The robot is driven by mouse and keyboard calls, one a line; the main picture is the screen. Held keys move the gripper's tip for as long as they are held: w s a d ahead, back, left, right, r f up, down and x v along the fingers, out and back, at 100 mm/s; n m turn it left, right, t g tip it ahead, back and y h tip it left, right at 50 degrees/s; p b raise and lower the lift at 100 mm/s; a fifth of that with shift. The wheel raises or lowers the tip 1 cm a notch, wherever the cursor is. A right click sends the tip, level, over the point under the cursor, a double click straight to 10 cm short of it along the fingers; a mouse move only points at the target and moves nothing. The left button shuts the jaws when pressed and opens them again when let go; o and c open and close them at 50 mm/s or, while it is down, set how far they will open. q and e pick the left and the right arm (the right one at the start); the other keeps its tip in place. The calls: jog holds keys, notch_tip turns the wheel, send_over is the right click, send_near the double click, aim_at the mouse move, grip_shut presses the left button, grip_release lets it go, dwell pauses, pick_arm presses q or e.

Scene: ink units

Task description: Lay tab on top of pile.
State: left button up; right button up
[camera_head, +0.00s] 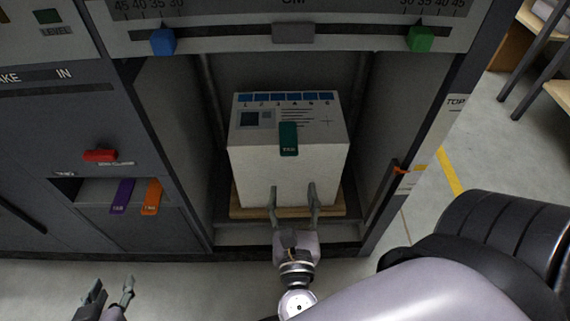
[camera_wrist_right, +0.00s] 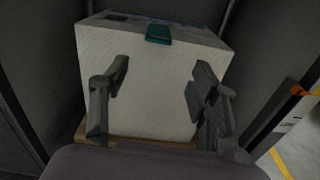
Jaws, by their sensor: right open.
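The pile (camera_head: 290,175) is a tall white stack with a printed top sheet, standing on a wooden board (camera_head: 238,212) inside the machine's bay. A green tab (camera_head: 288,139) lies on top of the pile at its front edge, its end hanging over the front face. The tab also shows in the right wrist view (camera_wrist_right: 158,34). My right gripper (camera_head: 293,190) is open and empty, in front of the pile's front face and below the tab. Its fingers also show in the right wrist view (camera_wrist_right: 158,80). My left gripper (camera_head: 115,286) is open and empty at the lower left, away from the pile.
A purple tab (camera_head: 122,196) and an orange tab (camera_head: 152,197) sit in a slot left of the bay. A red handle (camera_head: 100,155) is above them. Bay walls stand close on both sides of the pile. A gauge bar with blue (camera_head: 162,41) and green (camera_head: 421,38) blocks crosses above.

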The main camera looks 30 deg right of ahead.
notch_tip(320, 180, down, 5)
jog(key=w+d+m+g+y, duration=0.2)
jog(key=d+m+g+y, duration=0.15)
jog(key=m, duration=1.15)
jog(key=w+a+r+m+y, duration=0.1)
jog(key=a+m+y, duration=0.7)
jog(key=m, duration=0.3)
jog(key=shift+a+r+m+g, duration=0.2)
jog(key=shift+a+m+g, duration=0.1)
jog(key=shift+a+g, duration=0.2)
